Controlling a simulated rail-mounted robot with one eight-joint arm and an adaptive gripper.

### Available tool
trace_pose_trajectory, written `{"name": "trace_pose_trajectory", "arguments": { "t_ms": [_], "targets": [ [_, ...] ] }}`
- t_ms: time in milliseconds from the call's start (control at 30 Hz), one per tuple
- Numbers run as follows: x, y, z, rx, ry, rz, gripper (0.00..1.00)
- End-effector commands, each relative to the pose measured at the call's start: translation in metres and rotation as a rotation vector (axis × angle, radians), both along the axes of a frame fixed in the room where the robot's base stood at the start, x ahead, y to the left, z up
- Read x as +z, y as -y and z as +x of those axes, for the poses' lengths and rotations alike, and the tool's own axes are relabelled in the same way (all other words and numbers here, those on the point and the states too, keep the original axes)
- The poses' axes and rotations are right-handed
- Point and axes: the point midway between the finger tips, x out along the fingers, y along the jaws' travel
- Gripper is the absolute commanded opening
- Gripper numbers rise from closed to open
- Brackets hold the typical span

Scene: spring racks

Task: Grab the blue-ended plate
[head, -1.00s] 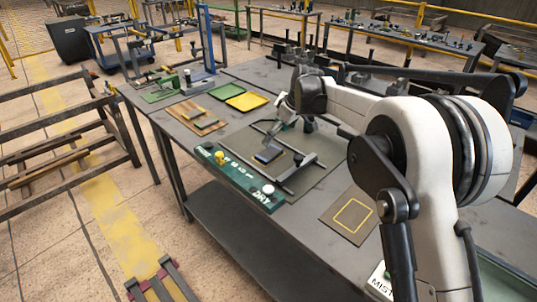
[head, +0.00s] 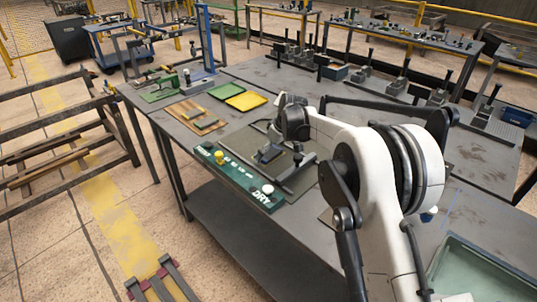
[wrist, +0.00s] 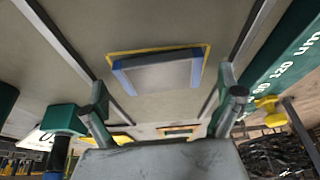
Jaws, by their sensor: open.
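The blue-ended plate (wrist: 158,74) is a flat grey rectangle with a blue strip at each end. In the wrist view it lies within a yellow outline on a grey mat, between two dark rails. In the head view the plate (head: 269,153) is small and partly hidden by my wrist. My gripper (wrist: 163,98) is open and empty, its two fingers spread wide on either side of the plate's width in the picture. In the head view my gripper (head: 285,145) is just over the mat, close to the plate; the exact gap is unclear.
A green lettered strip (head: 238,180) with yellow and white knobs borders the mat's front. Wooden slats (head: 198,117), a green tray (head: 227,91) and a yellow tray (head: 247,101) lie farther back. Several upright clamps stand along the table's back. A pale green tray (head: 480,268) is front right.

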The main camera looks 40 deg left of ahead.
Motion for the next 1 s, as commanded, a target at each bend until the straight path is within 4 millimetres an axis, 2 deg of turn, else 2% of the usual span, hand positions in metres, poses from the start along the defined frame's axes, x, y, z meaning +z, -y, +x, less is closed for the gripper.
{"name": "trace_pose_trajectory", "arguments": {
  "t_ms": [133,700,733,1000],
  "targets": [
    [0.0003,0.0001,-0.0001,0.000,0.000,0.000,1.00],
    [0.0008,0.0002,0.0000,0.000,0.000,0.000,0.24],
    [0.0017,0.0001,-0.0001,0.000,0.000,0.000,0.22],
    [0.0036,0.0002,0.0000,0.000,0.000,0.000,0.22]
  ]
}}
